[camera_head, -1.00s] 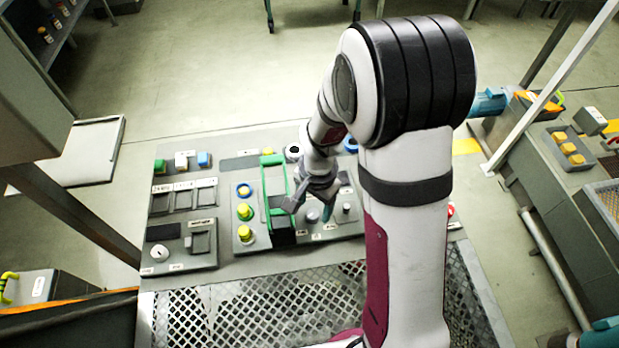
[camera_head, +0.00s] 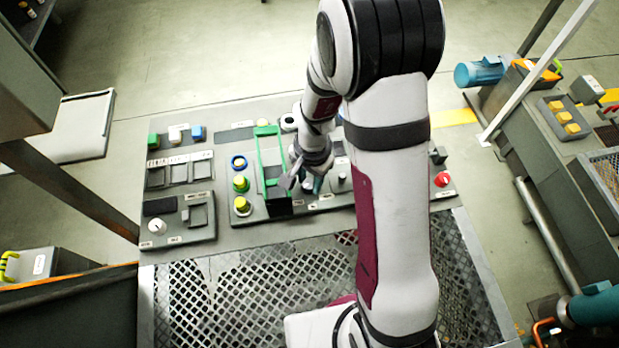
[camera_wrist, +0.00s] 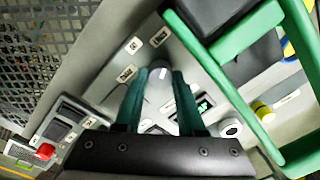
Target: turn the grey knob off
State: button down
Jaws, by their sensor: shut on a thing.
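The grey knob (camera_wrist: 160,84), light grey and round with a mark on its face, sits between my two teal fingers in the wrist view. My gripper (camera_wrist: 162,90) is shut on it, one finger on each side. In the head view my gripper (camera_head: 315,185) is down at the middle of the control panel, just right of the green frame. My fingers and wrist hide the held knob there.
A green frame (camera_head: 262,160) stands close left of my gripper. Yellow buttons (camera_head: 241,184) lie beyond it. A small knob (camera_head: 341,178) stands just right of my gripper, and a red button (camera_head: 442,179) farther right. A metal mesh (camera_head: 235,290) lies in front.

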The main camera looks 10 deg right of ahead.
jog(key=shift+n, duration=0.4)
jog(key=n, duration=1.1)
jog(key=shift+g, duration=0.3)
dwell(0.4)
jog(key=c, duration=0.5)
grip_release()
